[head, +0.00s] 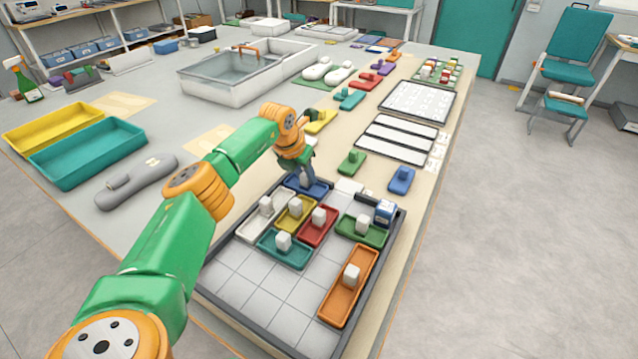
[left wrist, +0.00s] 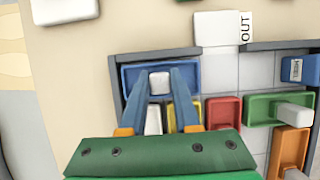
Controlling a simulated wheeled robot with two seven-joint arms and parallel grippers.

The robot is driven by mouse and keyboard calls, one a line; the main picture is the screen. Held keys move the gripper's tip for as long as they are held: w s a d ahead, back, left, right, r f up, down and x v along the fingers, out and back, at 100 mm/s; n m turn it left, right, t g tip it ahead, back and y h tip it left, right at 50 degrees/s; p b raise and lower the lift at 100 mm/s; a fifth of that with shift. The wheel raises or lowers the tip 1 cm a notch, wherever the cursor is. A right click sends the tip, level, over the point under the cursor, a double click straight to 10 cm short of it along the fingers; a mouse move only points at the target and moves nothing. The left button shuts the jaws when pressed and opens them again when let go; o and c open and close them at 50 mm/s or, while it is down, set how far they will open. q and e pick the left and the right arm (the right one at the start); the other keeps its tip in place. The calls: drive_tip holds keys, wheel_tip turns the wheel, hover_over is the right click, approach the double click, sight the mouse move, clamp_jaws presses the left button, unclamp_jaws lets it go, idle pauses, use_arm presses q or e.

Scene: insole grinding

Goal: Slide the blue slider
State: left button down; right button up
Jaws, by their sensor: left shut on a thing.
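The blue slider (head: 312,190) is a shallow blue tray with a white block on it, at the far left corner of the sliding-puzzle board (head: 238,311). It also shows in the left wrist view (left wrist: 132,76), with its white block (left wrist: 159,83) between the fingertips. My left gripper (head: 304,178) reaches down over it and is shut on the white block. In the left wrist view, the left gripper (left wrist: 160,88) has a finger on each side of the block. The gripper partly hides the slider in the head view. My right gripper is not in view.
White (head: 262,218), yellow (head: 283,216), red (head: 325,234), teal (head: 290,257), green (head: 372,236) and orange (head: 336,309) sliders share the board. Bare tiles lie right of the blue slider, by the "OUT" label (left wrist: 245,27).

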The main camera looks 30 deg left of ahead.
use_arm(q)
drive_tip(key=shift+w+r, duration=0.1)
drive_tip(key=shift+r, duration=0.05)
drive_tip(key=shift+a, duration=0.1)
drive_tip(key=c, duration=0.7)
unclamp_jaws()
drive_tip(key=shift+c, duration=0.2)
drive_tip(key=shift+o, duration=0.5)
drive_tip(key=shift+a+f, duration=0.2)
drive_tip(key=shift+r, duration=0.1)
drive_tip(key=b+v, duration=0.1)
drive_tip(key=v, duration=0.6)
